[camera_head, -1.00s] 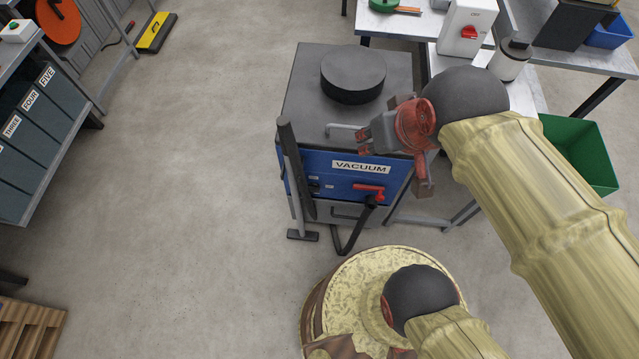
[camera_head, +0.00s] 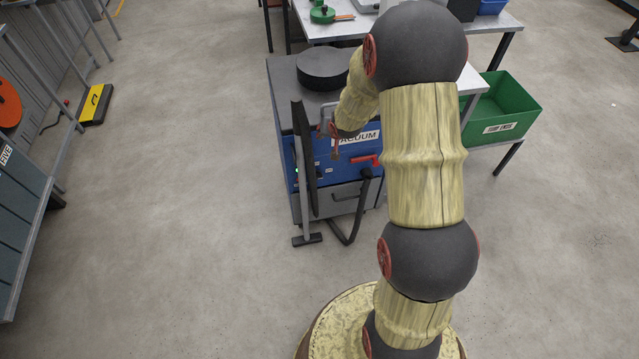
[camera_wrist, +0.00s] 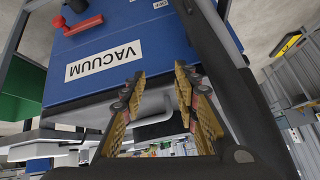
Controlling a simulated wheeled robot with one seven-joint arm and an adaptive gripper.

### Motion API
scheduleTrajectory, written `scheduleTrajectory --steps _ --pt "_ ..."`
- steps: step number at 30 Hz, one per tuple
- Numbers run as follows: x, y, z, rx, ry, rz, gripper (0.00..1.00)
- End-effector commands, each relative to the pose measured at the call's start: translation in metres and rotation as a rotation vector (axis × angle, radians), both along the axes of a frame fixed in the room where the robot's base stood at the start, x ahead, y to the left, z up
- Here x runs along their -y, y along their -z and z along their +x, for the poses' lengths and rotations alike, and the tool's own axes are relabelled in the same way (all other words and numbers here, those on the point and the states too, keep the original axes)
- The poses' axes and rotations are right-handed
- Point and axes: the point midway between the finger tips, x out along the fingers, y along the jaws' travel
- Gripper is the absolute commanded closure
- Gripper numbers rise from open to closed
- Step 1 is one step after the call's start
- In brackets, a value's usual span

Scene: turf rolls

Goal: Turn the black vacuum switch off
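The vacuum unit (camera_head: 335,178) is a blue-fronted cabinet with a white VACUUM label, and its front fills the upper wrist view (camera_wrist: 125,28). A red lever handle (camera_head: 366,160) sits right of the panel's middle; it shows at upper left in the wrist view (camera_wrist: 82,25). In the head view, small labels and a tiny green light sit at the panel's left. I cannot clearly make out the black switch there. My gripper (camera_wrist: 160,78) is open and empty, its fingers pointing toward the panel. In the head view my gripper (camera_head: 333,138) is at the panel's upper left, partly hidden.
A dark upright bar (camera_head: 304,158) stands at the cabinet's front left, close to my gripper. A black hose (camera_head: 357,212) hangs at the front. A black round lid (camera_head: 323,68) lies on top. A green bin (camera_head: 505,108) stands right.

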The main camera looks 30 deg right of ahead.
Motion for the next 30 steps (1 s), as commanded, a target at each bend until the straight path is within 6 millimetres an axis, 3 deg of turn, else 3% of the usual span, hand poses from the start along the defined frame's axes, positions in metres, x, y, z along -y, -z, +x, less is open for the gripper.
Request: scheduleTrajectory --steps 1,3,11,18,22,30 --pt "0.010 0.036 0.003 0.003 0.017 0.025 0.70" --pt "0.020 0.072 0.007 0.021 0.035 0.057 0.70" --pt "0.040 0.192 0.002 0.088 0.097 0.186 0.70" --pt "0.036 0.307 -0.020 0.236 0.183 0.402 0.70" --pt "0.022 0.331 -0.021 0.429 0.234 0.611 0.70" --pt "-0.001 0.315 -0.036 0.747 0.265 1.019 0.70"
